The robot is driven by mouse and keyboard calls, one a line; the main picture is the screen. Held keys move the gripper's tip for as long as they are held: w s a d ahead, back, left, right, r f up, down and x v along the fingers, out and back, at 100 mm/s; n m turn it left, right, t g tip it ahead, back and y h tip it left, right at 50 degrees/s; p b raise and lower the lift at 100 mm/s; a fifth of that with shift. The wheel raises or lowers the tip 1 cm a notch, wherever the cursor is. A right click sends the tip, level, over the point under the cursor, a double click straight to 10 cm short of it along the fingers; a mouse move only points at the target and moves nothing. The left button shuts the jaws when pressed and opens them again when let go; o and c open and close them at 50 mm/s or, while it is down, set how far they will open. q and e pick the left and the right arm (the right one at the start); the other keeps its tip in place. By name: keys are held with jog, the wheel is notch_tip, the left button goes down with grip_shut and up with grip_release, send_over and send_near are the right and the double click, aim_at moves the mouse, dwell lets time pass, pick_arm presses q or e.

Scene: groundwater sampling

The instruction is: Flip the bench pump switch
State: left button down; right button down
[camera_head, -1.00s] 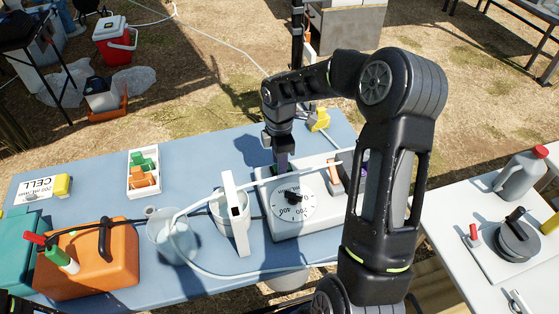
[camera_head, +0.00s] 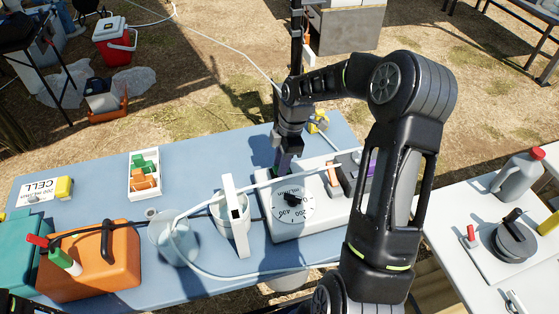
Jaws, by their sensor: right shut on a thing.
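The bench pump (camera_head: 275,229) is a pale box on the blue table, with a round white dial and black knob (camera_head: 291,199) on its top. An orange-brown upright piece (camera_head: 333,180) stands on the box, right of the dial. I cannot tell whether it is the switch. My right gripper (camera_head: 282,168) points down at the pump's back left, just behind the dial. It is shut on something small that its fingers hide. No clear switch shows there. My left gripper is not in view.
An orange case (camera_head: 112,275) and a white tray (camera_head: 134,186) of coloured pieces stand farther left. A white table (camera_head: 470,225) is at right.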

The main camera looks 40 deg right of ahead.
jog(key=c, duration=1.1)
grip_release()
jog(key=r, duration=0.2)
jog(key=d+r, duration=0.1)
jog(key=r, duration=0.2)
jog(key=r+b, duration=0.1)
jog(key=r, duration=0.1)
jog(key=shift+s+d+r, duration=0.25)
jog(key=shift+r, duration=0.1)
